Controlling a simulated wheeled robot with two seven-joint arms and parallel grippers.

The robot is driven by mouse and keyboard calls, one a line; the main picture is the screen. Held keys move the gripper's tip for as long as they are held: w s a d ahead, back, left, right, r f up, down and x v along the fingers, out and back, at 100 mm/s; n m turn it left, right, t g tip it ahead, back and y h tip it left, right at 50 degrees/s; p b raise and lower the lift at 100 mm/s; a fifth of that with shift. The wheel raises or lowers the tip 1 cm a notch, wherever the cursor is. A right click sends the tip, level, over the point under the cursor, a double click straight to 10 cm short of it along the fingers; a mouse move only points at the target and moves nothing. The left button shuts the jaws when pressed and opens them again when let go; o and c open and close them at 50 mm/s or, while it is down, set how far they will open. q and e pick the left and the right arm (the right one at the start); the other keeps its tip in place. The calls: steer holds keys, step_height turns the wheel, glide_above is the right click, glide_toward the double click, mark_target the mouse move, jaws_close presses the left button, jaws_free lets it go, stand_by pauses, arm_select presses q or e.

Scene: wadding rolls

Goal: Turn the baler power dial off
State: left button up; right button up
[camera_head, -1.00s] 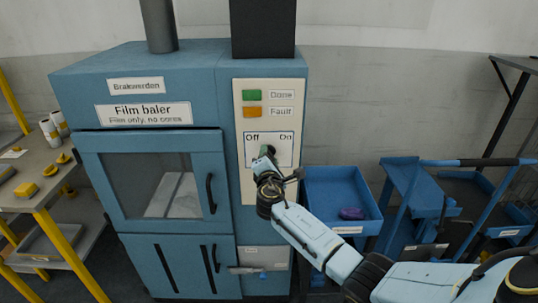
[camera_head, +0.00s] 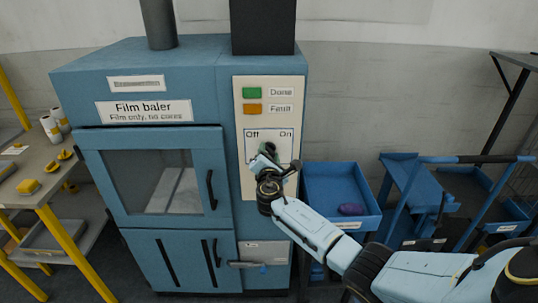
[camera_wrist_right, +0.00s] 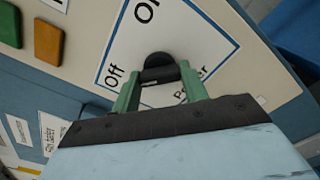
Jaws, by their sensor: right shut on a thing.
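The baler power dial (camera_wrist_right: 158,68) is a dark round knob on a white blue-framed plate (camera_wrist_right: 205,45) with "Off", "On" and "Power" labels. In the right wrist view the green fingers of my right gripper (camera_wrist_right: 158,86) stand on either side of the knob, shut on it. Which label the dial points to is not clear. In the head view my right gripper (camera_head: 268,150) is at the plate and covers the dial; "Off" shows at upper left and "On" at upper right. My left gripper is not in view.
The blue film baler (camera_head: 165,70) has a closed windowed door (camera_head: 160,214). Green (camera_head: 252,92) and orange (camera_head: 252,108) indicators sit above the dial plate. A blue tray (camera_head: 340,170) with a purple item stands right of the baler. A table (camera_head: 45,170) is at left.

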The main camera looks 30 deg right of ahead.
steer(key=o, duration=1)
steer(key=shift+s, duration=0.1)
steer(key=p+v, duration=0.1)
steer(key=v, duration=1.2)
steer(key=shift+s, duration=0.15)
